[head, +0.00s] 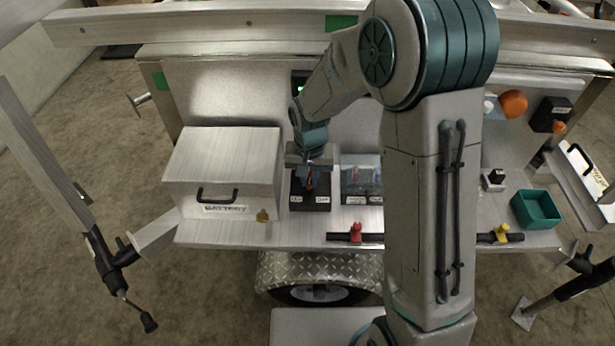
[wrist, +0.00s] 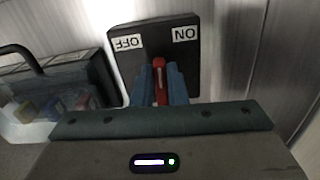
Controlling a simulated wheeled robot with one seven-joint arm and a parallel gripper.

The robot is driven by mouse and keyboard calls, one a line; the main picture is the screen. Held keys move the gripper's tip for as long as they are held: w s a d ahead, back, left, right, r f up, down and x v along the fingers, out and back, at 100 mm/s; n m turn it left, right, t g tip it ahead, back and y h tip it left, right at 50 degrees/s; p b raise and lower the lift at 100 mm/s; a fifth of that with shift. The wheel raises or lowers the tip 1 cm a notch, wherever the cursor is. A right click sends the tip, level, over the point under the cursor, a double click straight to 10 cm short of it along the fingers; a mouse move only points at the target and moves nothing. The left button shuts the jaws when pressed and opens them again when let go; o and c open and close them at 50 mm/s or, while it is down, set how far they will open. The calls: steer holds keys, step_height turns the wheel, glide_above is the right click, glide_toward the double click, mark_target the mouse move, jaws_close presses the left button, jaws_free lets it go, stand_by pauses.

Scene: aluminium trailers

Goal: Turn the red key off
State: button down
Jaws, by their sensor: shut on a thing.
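The red key (head: 310,183) sits on a black switch box (head: 297,206) on the trailer shelf, right of the metal battery box. In the wrist view, the red key (wrist: 159,72) stands between the two blue fingers of my gripper (wrist: 161,84), which are shut on it. The switch box (wrist: 150,40) there has an OFF label at left and an ON label at right, both upside down. The key lies between the two labels; its exact angle is partly hidden by the fingers. In the head view, my gripper (head: 312,172) comes down over the box from above.
The battery box (head: 222,165) stands close at left, and a clear case (head: 361,178) close at right. Red (head: 355,232) and yellow (head: 501,233) clamps sit along the front edge.

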steer(key=n, duration=0.5)
steer(key=shift+w+d+r+n, duration=0.1)
steer(key=shift+d+n, duration=0.2)
steer(key=shift+d, duration=0.1)
steer(key=shift+w+d+n+p, duration=0.15)
steer(key=shift+n+p, duration=0.15)
steer(key=shift+n, duration=0.75)
steer(key=shift+d+n+p, duration=0.1)
steer(key=shift+n+p, duration=0.2)
steer(key=shift+n, duration=0.75)
steer(key=c, duration=1.4)
jaws_free()
steer(key=shift+c, duration=0.2)
step_height(320, 180, up, 14)
steer(key=p, duration=0.1)
